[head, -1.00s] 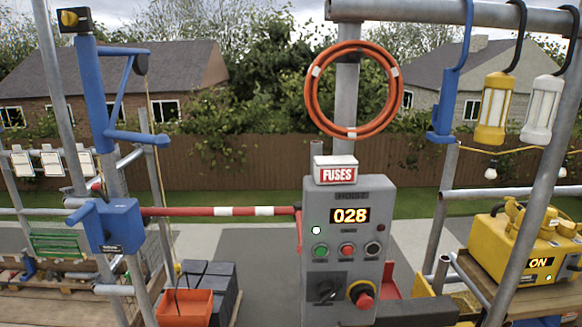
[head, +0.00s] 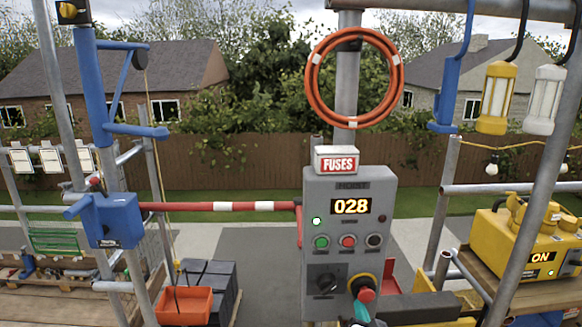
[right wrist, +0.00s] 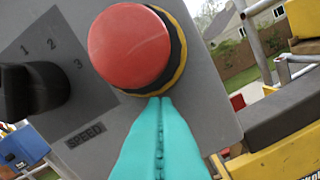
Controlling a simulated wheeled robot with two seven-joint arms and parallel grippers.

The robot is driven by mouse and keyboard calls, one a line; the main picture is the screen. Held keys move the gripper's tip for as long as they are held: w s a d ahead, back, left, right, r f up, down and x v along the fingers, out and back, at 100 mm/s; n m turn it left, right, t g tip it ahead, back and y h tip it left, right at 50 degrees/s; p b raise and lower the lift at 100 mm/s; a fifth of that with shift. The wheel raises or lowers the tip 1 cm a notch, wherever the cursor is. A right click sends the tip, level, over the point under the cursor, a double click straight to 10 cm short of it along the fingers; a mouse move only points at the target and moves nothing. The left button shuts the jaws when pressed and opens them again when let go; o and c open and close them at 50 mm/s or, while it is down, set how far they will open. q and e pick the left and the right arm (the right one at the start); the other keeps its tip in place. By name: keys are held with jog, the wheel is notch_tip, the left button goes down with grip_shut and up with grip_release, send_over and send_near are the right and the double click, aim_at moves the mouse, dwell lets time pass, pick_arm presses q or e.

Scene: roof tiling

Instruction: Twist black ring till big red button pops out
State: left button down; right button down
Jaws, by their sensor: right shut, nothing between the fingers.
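The big red button (head: 367,295) is at the lower right of the grey HOIST control panel (head: 312,270). In the right wrist view the red button (right wrist: 130,46) stands out in front of the black ring (right wrist: 173,45), with a yellow collar behind it. My right gripper (right wrist: 160,100) has teal fingers pressed together, empty, with the tips at the lower edge of the ring; whether they touch it is unclear. In the head view the right gripper (head: 361,311) shows just below the button. My left gripper is not in view.
A black SPEED knob (right wrist: 32,90) sits left of the button. The panel has a lit 028 display (head: 351,206), a green lamp (head: 317,221) and several small buttons. A FUSES box (head: 337,160) tops it. An orange crate (head: 185,306) stands left.

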jog(key=shift+r+p, duration=0.45)
dwell(0.6)
